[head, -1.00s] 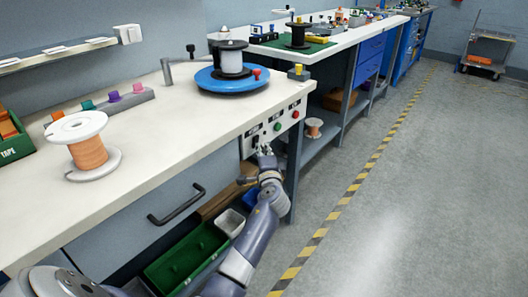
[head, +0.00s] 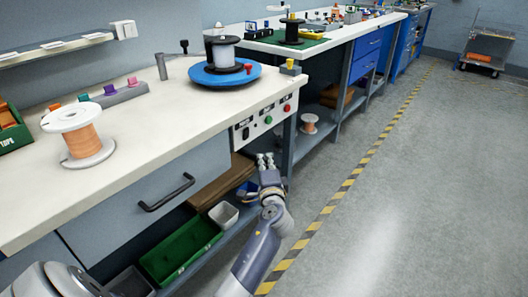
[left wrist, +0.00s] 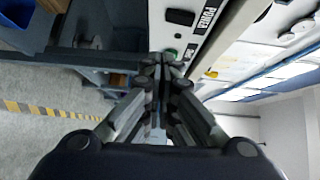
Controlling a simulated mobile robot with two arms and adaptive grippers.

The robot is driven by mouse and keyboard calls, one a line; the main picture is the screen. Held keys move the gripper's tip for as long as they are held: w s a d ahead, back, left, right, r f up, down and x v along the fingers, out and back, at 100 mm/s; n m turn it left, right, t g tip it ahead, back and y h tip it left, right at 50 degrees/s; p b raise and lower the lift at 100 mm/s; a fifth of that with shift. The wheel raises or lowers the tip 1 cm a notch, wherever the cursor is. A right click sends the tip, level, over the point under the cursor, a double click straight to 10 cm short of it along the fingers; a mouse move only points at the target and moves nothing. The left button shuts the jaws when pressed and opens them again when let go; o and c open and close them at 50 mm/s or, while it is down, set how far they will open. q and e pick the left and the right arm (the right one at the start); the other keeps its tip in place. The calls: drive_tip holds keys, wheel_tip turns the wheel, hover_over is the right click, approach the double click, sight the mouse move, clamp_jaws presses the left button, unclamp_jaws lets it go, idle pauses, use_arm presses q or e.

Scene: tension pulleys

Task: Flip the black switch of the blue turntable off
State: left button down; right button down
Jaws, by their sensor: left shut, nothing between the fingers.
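The blue turntable (head: 212,79) sits on the white workbench and carries a white and black spool. A white control panel (head: 256,123) is on the bench front below it. The black switch (head: 246,132) is at the panel's left end, and it also shows in the left wrist view (left wrist: 181,17) beside the POWER label. I cannot tell which way the switch is tipped. My left gripper (head: 265,159) is just below the panel, apart from the switch. Its fingers, also in the left wrist view (left wrist: 162,62), are shut and empty. My right gripper is not in view.
A green button (head: 268,119) and a red button (head: 287,108) share the panel. A drawer handle (head: 167,193) juts out to the left. A green bin (head: 180,250) and a white bin (head: 223,214) stand on the lower shelf.

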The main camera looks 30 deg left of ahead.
use_arm(q)
drive_tip(key=v, duration=0.3)
drive_tip(key=shift+s+d+f, duration=0.15)
drive_tip(key=shift+d+f, duration=0.05)
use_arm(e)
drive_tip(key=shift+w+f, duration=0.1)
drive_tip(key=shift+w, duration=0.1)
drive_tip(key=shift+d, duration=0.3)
